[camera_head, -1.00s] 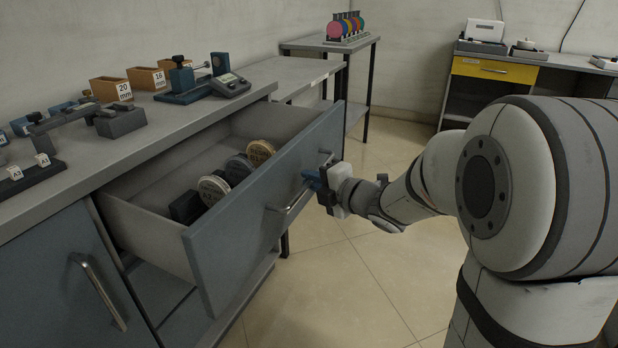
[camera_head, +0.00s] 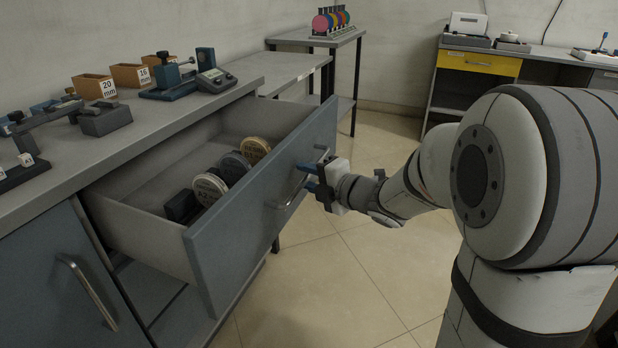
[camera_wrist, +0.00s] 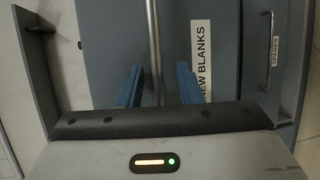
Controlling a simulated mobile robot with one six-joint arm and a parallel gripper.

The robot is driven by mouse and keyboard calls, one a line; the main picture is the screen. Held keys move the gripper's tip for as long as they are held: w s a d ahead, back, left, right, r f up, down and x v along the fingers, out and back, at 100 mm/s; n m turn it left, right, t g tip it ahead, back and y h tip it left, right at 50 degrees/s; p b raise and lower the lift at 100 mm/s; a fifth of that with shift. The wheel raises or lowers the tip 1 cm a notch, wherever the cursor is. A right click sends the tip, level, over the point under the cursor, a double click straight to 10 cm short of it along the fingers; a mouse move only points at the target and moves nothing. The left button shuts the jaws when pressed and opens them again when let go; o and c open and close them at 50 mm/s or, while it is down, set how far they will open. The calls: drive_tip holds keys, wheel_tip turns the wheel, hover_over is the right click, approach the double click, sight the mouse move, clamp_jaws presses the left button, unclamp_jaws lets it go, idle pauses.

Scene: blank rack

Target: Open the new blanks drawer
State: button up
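The new blanks drawer (camera_head: 262,200) is a grey-blue front pulled well out of the bench. Several round blanks, white, grey and tan, stand inside it beside a dark block. Its bar handle (camera_head: 290,190) is on the front, and in the wrist view the handle (camera_wrist: 153,45) runs upright beside the "NEW BLANKS" label (camera_wrist: 201,60). My gripper (camera_head: 309,178) is at the handle's far end, its two blue fingers spread apart. In the wrist view the gripper (camera_wrist: 160,85) has one finger on each side of the bar, with gaps; contact is not visible.
A second front labelled "SPARES" (camera_wrist: 274,52) with its own handle shows at the right in the wrist view. The bench top (camera_head: 165,118) carries wooden boxes, gauges and stands. A closed cupboard door (camera_head: 60,280) is at left. The tiled floor (camera_head: 330,290) before the drawer is clear.

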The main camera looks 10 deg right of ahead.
drive_tip(key=p+v, duration=0.2)
drive_tip(key=v, duration=0.5)
drive_tip(key=shift+s+d, duration=0.25)
drive_tip(key=shift+s, duration=0.05)
drive_tip(key=s+d+r+m+h+p, duration=0.1)
drive_tip(key=d+r+m+h+p, duration=0.3)
drive_tip(key=r+m+h+p, duration=0.35)
drive_tip(key=s+d+r+m+h+p, duration=0.1)
drive_tip(key=d+r+m+h+p, duration=0.35)
drive_tip(key=r+m+p, duration=0.45)
drive_tip(key=s+a+r+m+g+p, duration=0.1)
drive_tip(key=s+r+m+g+p, duration=0.1)
drive_tip(key=s+p, duration=0.3)
drive_tip(key=s+a+r+m+g+y+p, duration=0.1)
drive_tip(key=s+a+r+m+g+p, duration=0.1)
drive_tip(key=s, duration=0.5)
drive_tip(key=s+a+r+m+g+y+p, duration=0.1)
drive_tip(key=s+r+m+g+p, duration=0.3)
drive_tip(key=s+m+g+p, duration=0.1)
drive_tip(key=s+m+p, duration=0.1)
drive_tip(key=p, duration=0.1)
drive_tip(key=shift+s+a+g+p, duration=0.3)
drive_tip(key=shift+s+a, duration=0.05)
drive_tip(key=shift+a, duration=0.05)
